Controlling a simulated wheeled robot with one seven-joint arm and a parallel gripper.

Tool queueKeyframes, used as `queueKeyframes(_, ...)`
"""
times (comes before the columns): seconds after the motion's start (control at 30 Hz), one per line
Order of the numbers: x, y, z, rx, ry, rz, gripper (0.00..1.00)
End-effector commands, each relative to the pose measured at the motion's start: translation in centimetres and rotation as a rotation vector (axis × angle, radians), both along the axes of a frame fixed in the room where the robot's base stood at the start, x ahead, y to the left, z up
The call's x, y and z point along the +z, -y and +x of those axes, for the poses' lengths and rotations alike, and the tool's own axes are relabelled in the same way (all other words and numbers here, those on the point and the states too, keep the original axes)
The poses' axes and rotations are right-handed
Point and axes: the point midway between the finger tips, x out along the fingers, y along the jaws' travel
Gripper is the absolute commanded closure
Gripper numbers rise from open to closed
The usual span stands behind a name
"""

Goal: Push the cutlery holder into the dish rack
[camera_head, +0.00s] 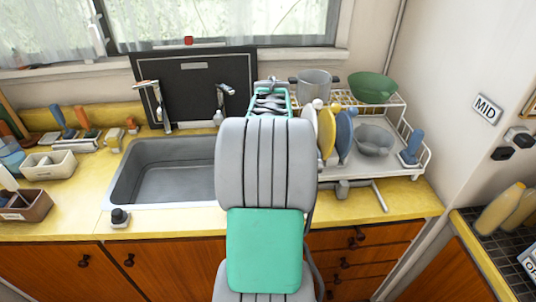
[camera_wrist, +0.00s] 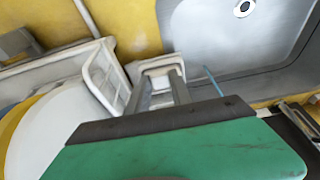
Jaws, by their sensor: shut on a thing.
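The white dish rack (camera_head: 425,158) stands on the counter right of the sink, holding plates and bowls. Its white wire end (camera_wrist: 108,72) shows at the left in the wrist view. A small white box-like thing, seemingly the cutlery holder (camera_wrist: 162,63), is at my fingertips in the wrist view, beside the rack end. My gripper (camera_wrist: 160,90) has its two grey fingers close together against this holder and looks shut on it; the exact contact is partly hidden. In the head view, my gripper (camera_head: 271,90) is left of the plates, and my arm hides the holder.
The sink (camera_head: 165,172) lies left of the rack; its basin (camera_wrist: 235,30) also shows in the wrist view. A black board (camera_head: 190,85) stands behind the taps. A green bowl (camera_head: 372,87) and a pot (camera_head: 314,82) are at the rack's top. The yellow counter front (camera_head: 375,205) is mostly clear.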

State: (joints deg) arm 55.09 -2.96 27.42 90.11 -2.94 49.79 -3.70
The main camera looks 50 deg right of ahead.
Motion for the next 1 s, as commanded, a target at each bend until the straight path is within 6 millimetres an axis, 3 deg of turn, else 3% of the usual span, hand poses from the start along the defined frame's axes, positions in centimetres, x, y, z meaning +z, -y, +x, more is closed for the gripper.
queueKeyframes(1.0,-0.75,0.02,-0.02,0.0,0.001,-0.001,1.0)
